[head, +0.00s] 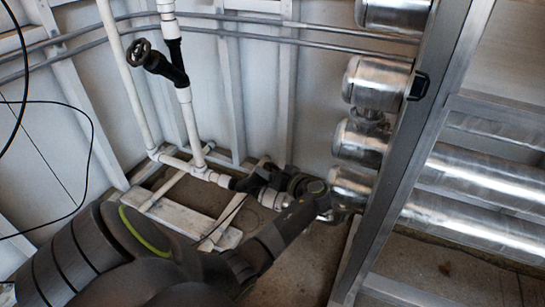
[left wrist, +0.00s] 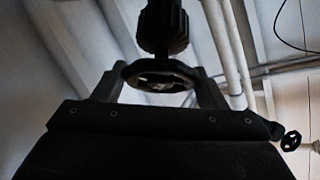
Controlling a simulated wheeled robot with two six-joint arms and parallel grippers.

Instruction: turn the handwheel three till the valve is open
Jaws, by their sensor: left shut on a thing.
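The dark handwheel (left wrist: 136,71) shows in the left wrist view as a flat ring with spokes. It sits at the end of a black ribbed valve body (left wrist: 162,25). My left gripper (left wrist: 158,90) has one finger on each side of the wheel and is shut on it. In the head view my left gripper (head: 279,184) is low at the centre, beside the black valve (head: 246,182) on the white pipe. My wrist and gripper hide most of the wheel there. I cannot tell how far the valve is turned. My right gripper is not in view.
Another black handwheel (head: 138,52) stands on a valve at the upper left. White pipes (head: 192,125) and a white floor frame (head: 170,212) lie left of the gripper. Shiny metal cylinders (head: 360,143) and a grey metal upright (head: 410,140) stand close on the right.

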